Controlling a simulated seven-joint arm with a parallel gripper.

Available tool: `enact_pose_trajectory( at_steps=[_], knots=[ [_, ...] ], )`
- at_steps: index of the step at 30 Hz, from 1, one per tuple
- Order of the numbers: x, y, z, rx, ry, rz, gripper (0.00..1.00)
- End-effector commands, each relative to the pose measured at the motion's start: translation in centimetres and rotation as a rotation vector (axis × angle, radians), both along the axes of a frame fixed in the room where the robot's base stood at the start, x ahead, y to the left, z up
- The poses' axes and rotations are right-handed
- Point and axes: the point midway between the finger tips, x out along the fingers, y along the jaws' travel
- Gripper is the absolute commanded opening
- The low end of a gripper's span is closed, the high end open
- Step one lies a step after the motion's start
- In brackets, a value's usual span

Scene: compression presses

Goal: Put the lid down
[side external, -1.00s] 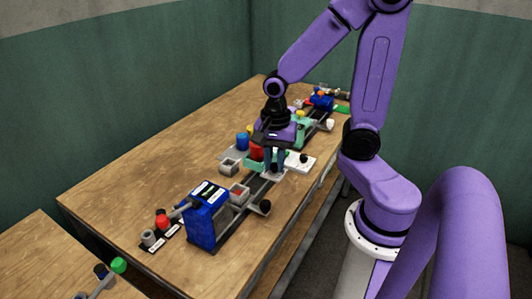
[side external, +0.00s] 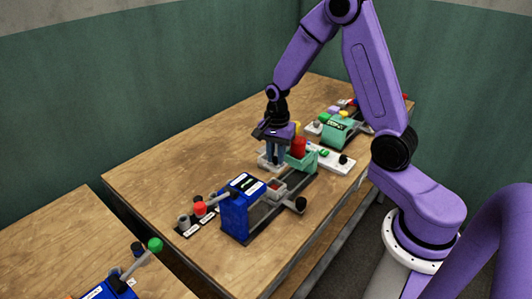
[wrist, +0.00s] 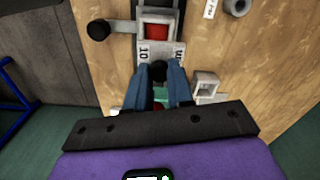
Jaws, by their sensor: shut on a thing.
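My gripper (side external: 274,165) points down at the middle of the row of presses, just left of a red cylinder (side external: 299,147) at the green press (side external: 302,163). In the wrist view its two blue fingers (wrist: 160,72) are closed around a dark round knob (wrist: 158,70). The knob appears to belong to the lid, but the fingers hide most of it. A light grey plate marked "10" (wrist: 147,52) lies just beyond the fingertips. I cannot tell whether the lid touches what is below it.
A blue press (side external: 235,212) with a lever stands in front, and a red-filled grey mould (side external: 277,188) sits on its rail. A square grey ring (wrist: 206,84) lies right of the fingers. A white plate (side external: 336,161) lies right of the green press. The wooden table's left side (side external: 180,155) is clear.

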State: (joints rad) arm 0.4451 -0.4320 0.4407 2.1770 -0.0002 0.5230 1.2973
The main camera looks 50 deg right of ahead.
Motion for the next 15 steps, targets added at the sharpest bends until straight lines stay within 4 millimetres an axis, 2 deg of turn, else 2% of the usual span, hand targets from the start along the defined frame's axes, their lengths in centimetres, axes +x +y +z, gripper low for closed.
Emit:
enact_pose_trajectory(
  at_steps=[6,11,15],
  knots=[
    [4.0,-0.6,-1.9,0.000,0.001,0.000,0.00],
    [6.7,-1.0,-3.1,0.000,0.001,0.000,0.00],
    [8.4,-1.2,-5.0,0.000,0.003,0.001,0.00]
  ],
)
